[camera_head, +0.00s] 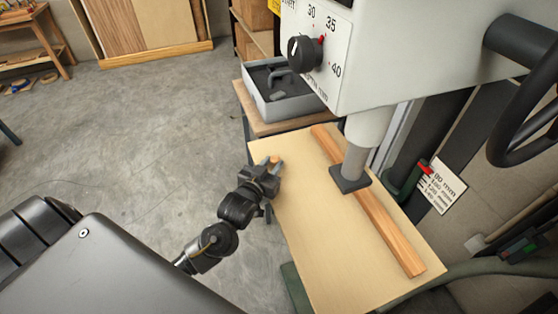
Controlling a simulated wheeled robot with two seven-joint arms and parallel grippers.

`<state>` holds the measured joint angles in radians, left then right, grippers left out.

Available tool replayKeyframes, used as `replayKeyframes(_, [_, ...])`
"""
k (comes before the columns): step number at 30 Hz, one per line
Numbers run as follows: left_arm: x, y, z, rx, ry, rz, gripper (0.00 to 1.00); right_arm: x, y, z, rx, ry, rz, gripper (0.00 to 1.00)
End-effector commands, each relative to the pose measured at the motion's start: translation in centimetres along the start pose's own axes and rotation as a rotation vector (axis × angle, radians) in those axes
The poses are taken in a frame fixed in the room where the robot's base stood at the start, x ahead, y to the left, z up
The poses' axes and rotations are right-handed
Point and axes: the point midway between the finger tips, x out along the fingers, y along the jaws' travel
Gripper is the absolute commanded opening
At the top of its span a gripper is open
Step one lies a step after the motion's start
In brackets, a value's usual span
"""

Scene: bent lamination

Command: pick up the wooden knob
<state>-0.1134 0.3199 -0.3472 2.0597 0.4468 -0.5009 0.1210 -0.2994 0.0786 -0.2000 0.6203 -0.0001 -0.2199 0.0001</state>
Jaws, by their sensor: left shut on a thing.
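The wooden knob (275,160) is a small, round, orange-brown piece at the left part of the light wooden board (330,240). My left gripper (275,165) reaches in from the left over the board's left edge and is shut on the knob. The fingers hide much of the knob, and I cannot tell whether it touches the board. My right gripper is not in view.
A long wooden strip (385,225) lies across the board under the press foot (350,178) of a large white machine (400,50). A grey tray (285,103) with dark items stands behind the board. Open concrete floor lies to the left.

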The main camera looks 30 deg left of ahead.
Motion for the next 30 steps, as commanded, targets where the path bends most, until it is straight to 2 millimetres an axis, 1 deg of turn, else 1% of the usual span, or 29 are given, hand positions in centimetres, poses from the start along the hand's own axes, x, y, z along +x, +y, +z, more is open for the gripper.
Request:
replayKeyframes(1, [-1.1, 0.0, 0.6, -0.003, -0.003, 0.0, 0.07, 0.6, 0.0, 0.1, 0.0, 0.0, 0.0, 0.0])
replayKeyframes(6, [-4.7, 0.1, 1.1, -0.003, -0.002, 0.001, 0.07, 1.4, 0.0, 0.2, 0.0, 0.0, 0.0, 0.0])
replayKeyframes(12, [-8.3, 0.1, 1.6, -0.003, -0.003, 0.001, 0.07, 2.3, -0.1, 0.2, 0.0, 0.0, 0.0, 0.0])
replayKeyframes(15, [-9.8, 0.1, 1.7, -0.003, -0.002, 0.001, 0.07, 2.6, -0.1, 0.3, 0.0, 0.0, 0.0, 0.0])
replayKeyframes(22, [-12.4, 0.0, 2.1, -0.001, -0.002, 0.0, 0.07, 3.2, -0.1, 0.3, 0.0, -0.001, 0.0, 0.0])
replayKeyframes(27, [-13.4, 0.0, 2.1, -0.002, -0.001, -0.001, 0.07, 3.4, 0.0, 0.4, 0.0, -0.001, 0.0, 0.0])
replayKeyframes(30, [-13.6, 0.0, 2.0, -0.001, 0.001, -0.001, 0.07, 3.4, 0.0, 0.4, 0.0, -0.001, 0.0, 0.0])
